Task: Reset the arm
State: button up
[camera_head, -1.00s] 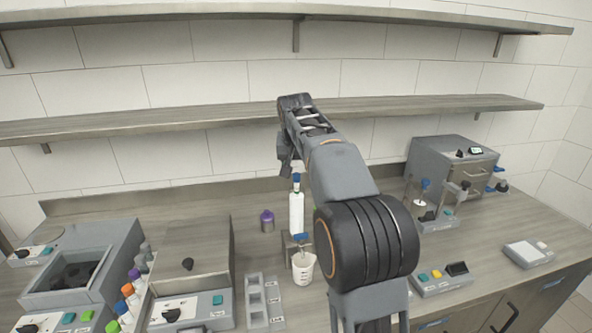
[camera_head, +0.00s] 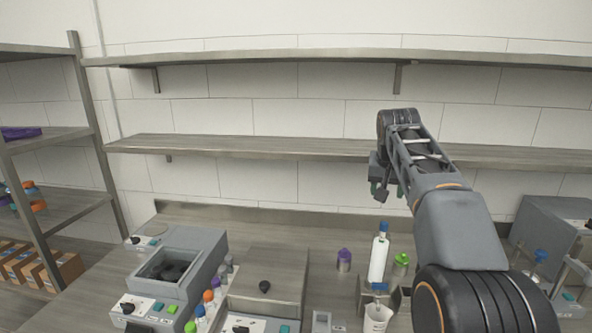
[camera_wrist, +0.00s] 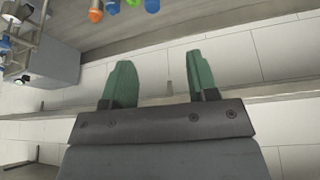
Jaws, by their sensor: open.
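My gripper (camera_wrist: 163,85) is open and empty in the wrist view. Its two green fingers stand apart, with only the tiled wall and a shelf edge behind them. In the head view my gripper (camera_head: 382,190) hangs at the end of my raised arm, in front of the wall below the middle shelf. It is above the white cylinder with a blue top (camera_head: 379,258) and apart from it.
A grey machine with an open well (camera_head: 200,250) and a lidded box (camera_head: 275,262) stand on the counter at left. Capped bottles (camera_head: 208,297) stand between them. A purple-capped jar (camera_head: 344,260) and a green-capped one (camera_head: 400,265) stand nearby. The wall shelf (camera_head: 250,146) is empty.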

jog(key=s+a+f+n+y, duration=0.1)
jog(key=s+a+f, duration=0.3)
jog(key=s+f, duration=0.6)
jog(key=s+a+f+n, duration=0.3)
jog(key=s+a+f, duration=0.2)
jog(key=s+f, duration=0.5)
jog(key=s, duration=0.4)
jog(key=shift+s+a+f+y, duration=0.15)
jog(key=shift+a+f+y, duration=0.1)
jog(key=shift+y, duration=0.15)
